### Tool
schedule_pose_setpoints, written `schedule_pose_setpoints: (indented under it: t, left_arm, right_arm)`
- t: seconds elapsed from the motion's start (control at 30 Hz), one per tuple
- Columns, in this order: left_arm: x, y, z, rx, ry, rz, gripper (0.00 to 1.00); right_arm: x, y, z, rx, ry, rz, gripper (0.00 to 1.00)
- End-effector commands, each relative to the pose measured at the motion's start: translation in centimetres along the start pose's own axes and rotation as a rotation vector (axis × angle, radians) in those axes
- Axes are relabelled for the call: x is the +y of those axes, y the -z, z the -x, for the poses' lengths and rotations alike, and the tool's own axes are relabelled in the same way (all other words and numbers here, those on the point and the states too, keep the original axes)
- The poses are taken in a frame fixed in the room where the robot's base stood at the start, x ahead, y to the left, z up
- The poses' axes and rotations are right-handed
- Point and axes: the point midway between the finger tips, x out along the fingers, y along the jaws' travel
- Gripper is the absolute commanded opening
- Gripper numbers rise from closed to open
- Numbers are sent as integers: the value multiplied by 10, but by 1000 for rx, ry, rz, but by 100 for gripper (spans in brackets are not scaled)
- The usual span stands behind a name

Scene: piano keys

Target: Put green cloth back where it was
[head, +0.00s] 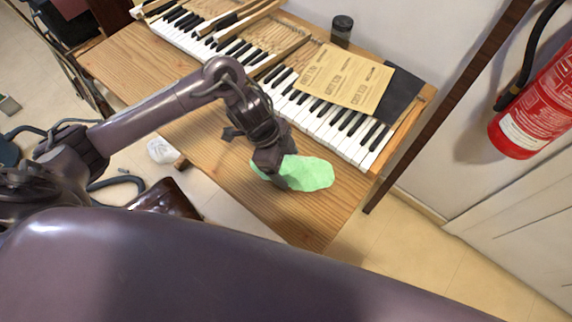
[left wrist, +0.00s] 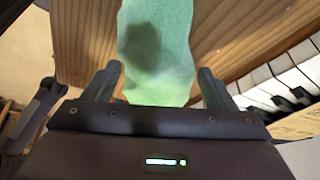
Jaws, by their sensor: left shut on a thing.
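The green cloth (head: 306,173) is a pale green, crumpled piece at the front of the wooden table, below the piano keys in the head view. My left gripper (head: 268,168) comes down over its left part and is shut on it. In the left wrist view the cloth (left wrist: 158,50) runs between the two fingers of my left gripper (left wrist: 158,88), with a dark shadow on it. Whether the cloth rests on the wood or hangs just above it, I cannot tell. My right gripper is not in view.
Piano keys (head: 345,125) lie along the wooden table (head: 310,225), with a tan printed sheet (head: 343,77) and a dark folder (head: 402,95) on them. A dark jar (head: 342,30) stands at the back. A red fire extinguisher (head: 535,110) hangs at the right. Bare wood lies around the cloth.

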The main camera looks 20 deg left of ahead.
Motion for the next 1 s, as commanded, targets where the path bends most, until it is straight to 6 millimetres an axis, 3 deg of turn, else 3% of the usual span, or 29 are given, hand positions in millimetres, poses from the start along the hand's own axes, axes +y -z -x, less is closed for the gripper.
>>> schedule_pose_setpoints:
  t: [0.1,0.47,0.5,0.67,1.0]
  left_arm:
    - [1,-5,-12,0,-1,1,57]
    - [0,-6,-15,0,1,0,57]
    - [0,-7,-16,0,1,0,80]
    - [0,-6,-15,0,1,0,100]
    - [0,-5,-7,0,3,-2,100]
  right_arm:
    - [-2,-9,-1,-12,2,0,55]
    - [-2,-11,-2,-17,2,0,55]
    - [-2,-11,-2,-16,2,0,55]
    - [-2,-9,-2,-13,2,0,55]
    - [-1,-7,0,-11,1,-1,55]
